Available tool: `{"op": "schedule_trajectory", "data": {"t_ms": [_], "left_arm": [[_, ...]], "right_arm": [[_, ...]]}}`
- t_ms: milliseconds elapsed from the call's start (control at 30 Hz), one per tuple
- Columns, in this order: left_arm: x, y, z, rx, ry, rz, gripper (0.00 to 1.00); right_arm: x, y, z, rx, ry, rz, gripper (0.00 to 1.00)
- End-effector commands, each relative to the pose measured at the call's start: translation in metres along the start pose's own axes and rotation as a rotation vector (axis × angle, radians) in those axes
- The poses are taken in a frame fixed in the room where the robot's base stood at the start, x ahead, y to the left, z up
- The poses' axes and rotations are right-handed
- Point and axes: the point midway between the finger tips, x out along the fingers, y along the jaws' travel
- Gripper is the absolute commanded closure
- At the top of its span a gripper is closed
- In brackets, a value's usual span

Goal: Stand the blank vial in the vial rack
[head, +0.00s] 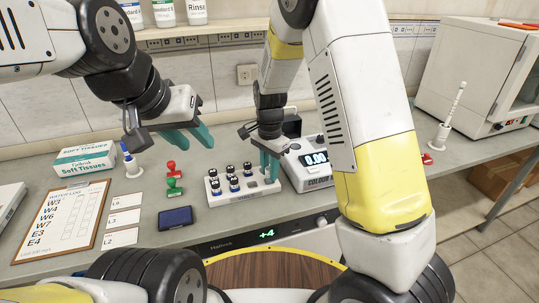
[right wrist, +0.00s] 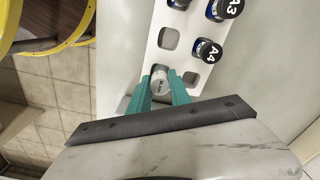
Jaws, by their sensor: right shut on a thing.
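The white vial rack (head: 243,193) stands on the bench in the head view, with several dark-capped vials in its left part. Its white top plate (right wrist: 182,63) also shows in the right wrist view. My right gripper (head: 270,172) is over the right end of the rack, fingers pointing down. In the right wrist view its teal fingers (right wrist: 160,88) are shut on the blank vial (right wrist: 160,79), which has a pale cap. The vial is at the rack's end; I cannot tell how deep it sits. My left gripper (head: 198,143) is open and empty, above the bench left of the rack.
A display instrument (head: 309,165) stands close to the right of the rack. Red (head: 171,170) and green (head: 174,187) stamps and a dark blue pad (head: 175,217) lie to its left. A clipboard (head: 62,222) and label cards (head: 122,218) are further left. An empty hole (right wrist: 168,40) is beside the vial.

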Motion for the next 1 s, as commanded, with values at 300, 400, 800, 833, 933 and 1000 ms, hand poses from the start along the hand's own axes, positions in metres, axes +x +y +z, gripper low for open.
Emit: {"op": "schedule_trajectory", "data": {"t_ms": [300, 400, 800, 833, 933, 1000], "left_arm": [[0.0, 0.0, 0.0, 0.0, 0.0, 0.0, 0.64], [0.0, 0.0, 0.0, 0.0, 0.0, 0.0, 0.64], [0.0, 0.0, 0.0, 0.0, 0.0, 0.0, 0.64], [0.0, 0.0, 0.0, 0.0, 0.0, 0.0, 0.64], [0.0, 0.0, 0.0, 0.0, 0.0, 0.0, 0.64], [0.0, 0.0, 0.0, 0.0, 0.0, 0.0, 0.64]], "right_arm": [[0.0089, 0.0005, 0.0002, 0.001, -0.001, 0.001, 1.0], [0.0087, 0.0004, 0.0002, 0.001, -0.001, 0.001, 1.0], [0.0084, 0.0002, 0.0001, 0.001, 0.0, 0.0, 0.51], [0.0084, 0.0002, 0.0001, 0.0, 0.0, 0.0, 0.49], [0.0084, 0.0002, 0.0001, 0.001, 0.0, 0.0, 0.29], [0.0084, 0.0002, 0.0001, 0.001, 0.0, 0.0, 0.29]]}}
